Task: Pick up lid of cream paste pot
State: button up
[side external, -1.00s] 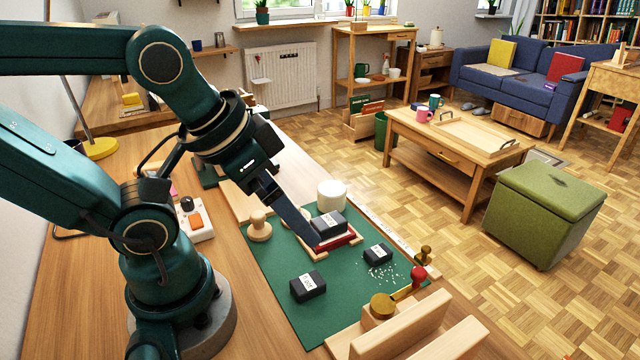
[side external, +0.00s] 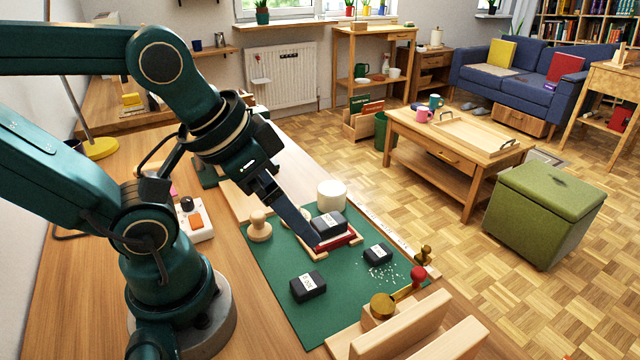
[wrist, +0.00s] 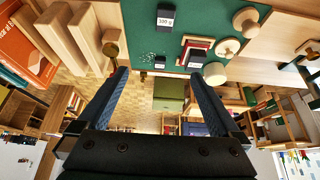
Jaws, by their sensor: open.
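The cream paste pot (side external: 332,193) is a pale cylinder at the back edge of the green mat; it also shows in the wrist view (wrist: 215,74). A flat cream disc with a small central knob, which looks like the lid (wrist: 228,47), lies on the mat beside the pot. In the side view it is mostly hidden behind my finger. My gripper (side external: 314,241) points down and right over the mat, in front of the pot, its tip overlapping a black block in the picture. In the wrist view the fingers (wrist: 158,72) are wide apart with nothing between them.
Other black weights (side external: 308,287) (side external: 377,254) lie on the green mat (side external: 268,262). A wooden knobbed piece (side external: 259,227) stands left of my finger. A brass-and-red tool (side external: 400,295) and wooden rails are in front.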

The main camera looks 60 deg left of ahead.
jog(key=m+g, duration=0.5)
jog(key=m, duration=0.9)
send_over(298, 207)
notch_tip(298, 207, down, 10)
jog(key=shift+r, duration=0.15)
jog(key=shift+s+a+f+n+g, duration=0.2)
jog(key=shift+s+f+n+g, duration=0.1)
jog(key=shift+f, duration=0.25)
jog(key=shift+w+f, duration=0.1)
jog(key=shift+f, duration=2.05)
